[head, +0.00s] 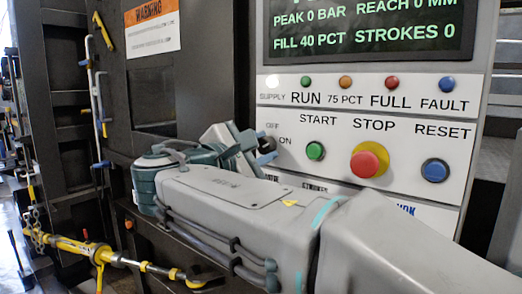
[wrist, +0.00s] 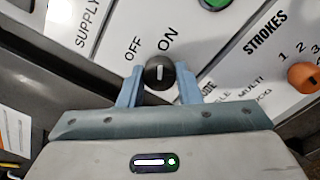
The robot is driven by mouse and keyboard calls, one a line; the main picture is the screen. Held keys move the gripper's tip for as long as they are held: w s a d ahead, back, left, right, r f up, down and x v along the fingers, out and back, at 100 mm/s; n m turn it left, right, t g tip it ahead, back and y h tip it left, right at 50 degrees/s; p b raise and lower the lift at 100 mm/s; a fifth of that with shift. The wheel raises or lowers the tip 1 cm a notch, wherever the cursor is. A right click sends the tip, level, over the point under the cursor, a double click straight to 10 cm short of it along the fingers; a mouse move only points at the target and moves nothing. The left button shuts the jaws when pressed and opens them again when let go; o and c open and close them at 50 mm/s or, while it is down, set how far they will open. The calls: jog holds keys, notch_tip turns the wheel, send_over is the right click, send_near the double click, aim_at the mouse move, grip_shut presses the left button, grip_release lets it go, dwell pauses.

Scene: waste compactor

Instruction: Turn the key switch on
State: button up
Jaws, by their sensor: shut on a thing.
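The key switch is a round dark knob (wrist: 160,73) with a short white mark, on the white control panel (wrist: 225,62). In the wrist view the mark stands near vertical, more in line with the ON label (wrist: 168,40) than with the OFF label (wrist: 133,48). My gripper (wrist: 159,88) is shut on the knob, one blue-grey finger on each side. In the head view my gripper (head: 258,147) is at the panel's left edge, and my arm hides the panel's lower part.
Right of the switch are a green start button (head: 315,151), a red stop button (head: 369,161) and a blue reset button (head: 435,170). An orange knob (wrist: 302,77) is under STROKES. A display (head: 368,30) is above. A dark machine door (head: 154,95) is left.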

jog(key=o, duration=1)
jog(key=shift+c, duration=0.2)
jog(key=v, duration=1.4)
jog(key=shift+b, duration=0.4)
jog(key=shift+w, duration=0.1)
